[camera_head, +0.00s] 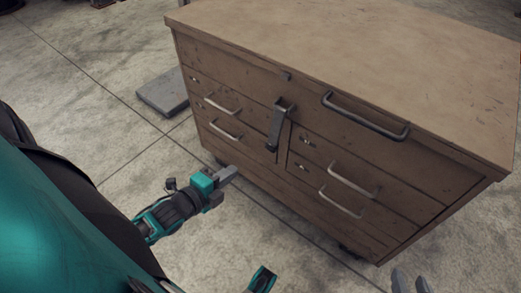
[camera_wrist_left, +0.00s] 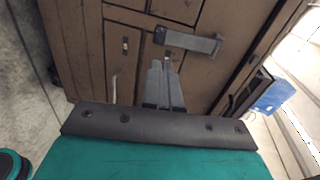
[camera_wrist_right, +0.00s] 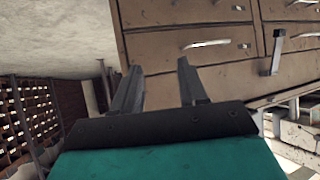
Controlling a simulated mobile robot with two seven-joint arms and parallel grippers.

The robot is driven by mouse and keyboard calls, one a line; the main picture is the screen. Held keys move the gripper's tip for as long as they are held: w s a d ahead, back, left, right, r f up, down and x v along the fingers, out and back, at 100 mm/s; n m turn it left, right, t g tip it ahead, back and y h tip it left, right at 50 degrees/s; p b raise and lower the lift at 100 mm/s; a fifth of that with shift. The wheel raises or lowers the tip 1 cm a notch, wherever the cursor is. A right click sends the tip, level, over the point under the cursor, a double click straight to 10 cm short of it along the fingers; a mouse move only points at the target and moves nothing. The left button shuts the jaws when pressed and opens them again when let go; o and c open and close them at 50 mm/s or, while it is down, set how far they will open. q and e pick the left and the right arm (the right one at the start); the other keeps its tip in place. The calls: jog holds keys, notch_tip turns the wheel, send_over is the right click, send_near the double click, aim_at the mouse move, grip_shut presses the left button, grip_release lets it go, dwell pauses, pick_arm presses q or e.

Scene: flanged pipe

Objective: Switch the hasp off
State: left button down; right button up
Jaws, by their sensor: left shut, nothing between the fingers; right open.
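The hasp (camera_head: 277,127) is a dark metal strap on the front of a brown drawer cabinet (camera_head: 330,150), between the left and right drawer columns. It hangs down from a bracket near its top. The left wrist view shows the hasp (camera_wrist_left: 190,41) just beyond my left gripper's fingertips. My left gripper (camera_head: 230,172) is shut and empty, in front of the cabinet and to the lower left of the hasp. My right gripper (camera_head: 411,275) is open and empty at the bottom edge of the head view. The right wrist view shows the hasp (camera_wrist_right: 273,52) at the right.
The cabinet has a long dark handle (camera_head: 365,117) at the upper right and several silver drawer handles (camera_head: 348,180). A grey flat slab (camera_head: 163,92) lies on the floor at the left. The concrete floor in front of the cabinet is clear.

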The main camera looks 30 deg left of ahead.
pick_arm(q)
jog(key=b, duration=0.4)
send_near(268, 148)
jog(key=x, duration=0.5)
jog(key=shift+w, duration=0.15)
jog(key=shift+w+f+b, duration=0.15)
jog(key=shift+w+b, duration=0.25)
jog(key=shift+w, duration=0.4)
pick_arm(e)
jog(key=f, duration=0.2)
jog(key=shift+w+a+f+y, duration=0.2)
jog(key=shift+a+f+y, duration=0.1)
jog(key=shift+f, duration=0.1)
jog(key=shift+w, duration=0.1)
